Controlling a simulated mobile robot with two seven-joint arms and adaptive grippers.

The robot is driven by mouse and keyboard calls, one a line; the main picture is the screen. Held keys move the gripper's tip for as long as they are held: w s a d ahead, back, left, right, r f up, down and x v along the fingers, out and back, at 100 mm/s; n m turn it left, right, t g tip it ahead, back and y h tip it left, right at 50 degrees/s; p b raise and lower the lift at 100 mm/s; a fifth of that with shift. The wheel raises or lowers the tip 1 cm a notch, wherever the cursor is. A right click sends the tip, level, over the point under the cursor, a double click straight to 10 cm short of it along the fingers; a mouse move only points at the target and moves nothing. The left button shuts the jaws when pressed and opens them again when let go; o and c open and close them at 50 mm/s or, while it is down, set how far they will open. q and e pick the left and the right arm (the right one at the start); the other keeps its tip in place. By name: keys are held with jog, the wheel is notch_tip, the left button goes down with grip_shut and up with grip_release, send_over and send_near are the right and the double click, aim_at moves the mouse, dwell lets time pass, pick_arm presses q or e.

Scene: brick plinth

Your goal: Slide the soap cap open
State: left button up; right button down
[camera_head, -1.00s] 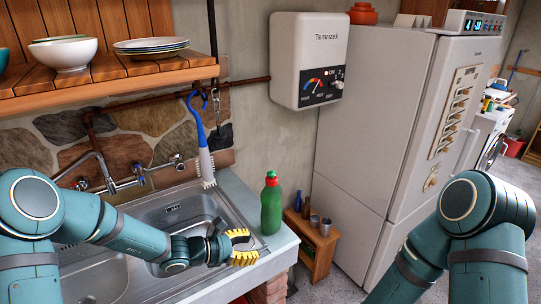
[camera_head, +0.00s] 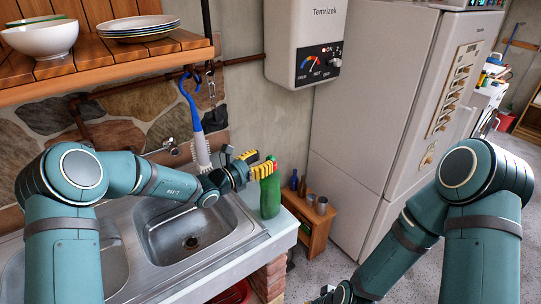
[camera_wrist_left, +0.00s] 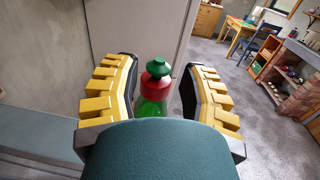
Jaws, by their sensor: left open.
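The green soap bottle (camera_head: 270,194) stands upright on the counter, right of the sink. Its red cap with a dark green tip shows in the left wrist view (camera_wrist_left: 155,82); in the head view the gripper mostly covers it. My left gripper (camera_head: 262,164) is open at the height of the cap. In the left wrist view, the cap sits between its two yellow-padded fingers, with a gap on each side. The fingers do not close on it. Only a small dark part of my right arm's end (camera_head: 338,296) shows at the bottom edge, and its fingers cannot be made out.
The metal sink (camera_head: 192,240) lies below my left forearm. A blue-handled brush (camera_head: 195,120) hangs behind it. A wooden shelf (camera_head: 110,68) with bowls and plates is above. A small wooden stand (camera_head: 312,232) and the fridge (camera_head: 370,130) are to the right.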

aim_at(269, 157)
pick_arm(q)
jog(key=shift+x, duration=1.9)
grip_shut()
